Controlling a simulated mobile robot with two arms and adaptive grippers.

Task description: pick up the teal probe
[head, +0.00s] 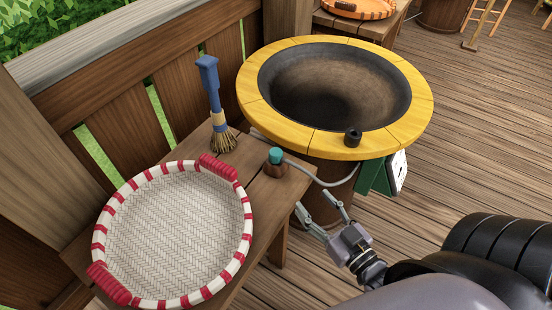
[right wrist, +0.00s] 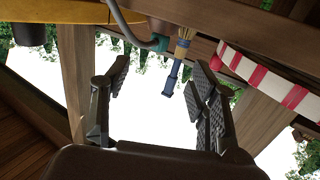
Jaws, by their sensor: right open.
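The teal probe (head: 275,155) stands upright in a small brown holder (head: 276,170) on the wooden bench, and a grey cable runs from it toward the yellow-rimmed pan. Its teal part also shows in the right wrist view (right wrist: 159,42), at top centre beyond the fingers. My right gripper (head: 317,204) is open and empty, to the right of the bench and nearer to me than the probe, apart from it. The right wrist view shows its two spread fingers (right wrist: 160,78) with nothing between them. My left gripper is not in view.
A white and red woven tray (head: 172,230) lies on the bench (head: 258,197) at left. A blue-handled brush (head: 212,90) stands behind it. The pan's yellow rim (head: 255,105) carries a small black cylinder (head: 353,137).

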